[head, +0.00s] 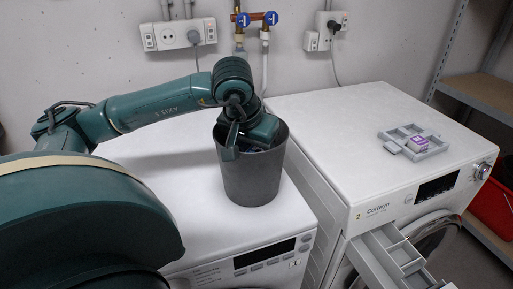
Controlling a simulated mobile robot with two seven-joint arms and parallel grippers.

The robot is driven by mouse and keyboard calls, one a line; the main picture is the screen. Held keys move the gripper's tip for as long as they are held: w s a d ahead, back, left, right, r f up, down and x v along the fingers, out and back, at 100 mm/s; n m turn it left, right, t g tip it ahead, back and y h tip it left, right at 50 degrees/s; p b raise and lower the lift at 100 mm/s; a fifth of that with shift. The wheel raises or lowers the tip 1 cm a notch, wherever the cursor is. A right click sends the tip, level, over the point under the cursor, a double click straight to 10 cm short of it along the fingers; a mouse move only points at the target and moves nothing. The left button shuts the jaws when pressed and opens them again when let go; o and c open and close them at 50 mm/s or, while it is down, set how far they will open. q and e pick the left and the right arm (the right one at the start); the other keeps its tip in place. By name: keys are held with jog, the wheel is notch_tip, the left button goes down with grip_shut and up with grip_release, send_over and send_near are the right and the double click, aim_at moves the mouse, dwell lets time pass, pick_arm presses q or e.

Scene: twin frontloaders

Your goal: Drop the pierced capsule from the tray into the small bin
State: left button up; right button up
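A dark grey small bin (252,185) stands upright on the left white machine. My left gripper (246,145) points down into the bin's mouth, with its lower part inside the rim. I cannot tell whether its fingers are apart or closed, and I see no capsule in it. Something bluish shows inside the bin below the gripper, too hidden to name. A grey tray (393,135) with compartments lies on the right machine. A purple and white item (418,144) sits in it; I cannot tell whether it is a pierced capsule. My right gripper is not in view.
The right machine's dispenser drawer (389,240) is pulled open at the front. The right machine's top (330,125) is mostly clear. Wall sockets (178,35) and blue-handled taps (256,20) are behind. A metal shelf (480,90) and a red container (492,205) stand at right.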

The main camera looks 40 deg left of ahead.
pick_arm(q)
jog(key=shift+o, duration=0.3)
jog(key=shift+s+r, duration=0.1)
jog(key=shift+r, duration=0.45)
jog(key=p+v, duration=0.2)
jog(key=v, duration=0.9)
jog(key=shift+s, duration=0.2)
